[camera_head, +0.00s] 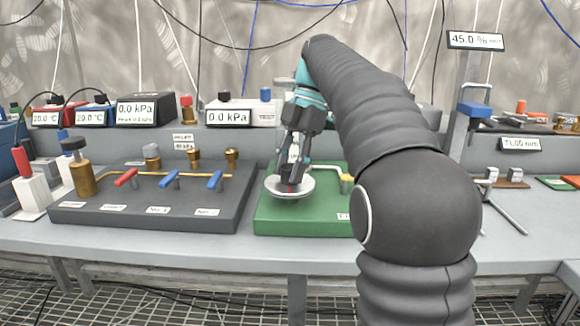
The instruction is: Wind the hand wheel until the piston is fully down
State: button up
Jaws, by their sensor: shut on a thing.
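The hand wheel (300,190) is a pale round disc with a small red mark near its middle. It stands over the green base (275,222) at the centre of the bench. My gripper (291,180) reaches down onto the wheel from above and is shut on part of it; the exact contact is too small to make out. My arm hides the right part of the green base. I cannot pick out the piston.
A dark manifold board (225,215) with red and blue valve levers lies left of the green base. Pressure displays (228,117) reading 0.0 kPa stand behind. A blue-clamped stand (474,109) is to the right. The bench's front strip (190,243) is clear.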

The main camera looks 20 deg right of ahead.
dwell(0.3)
jog(key=o, duration=1.1)
jog(key=shift+o, duration=0.2)
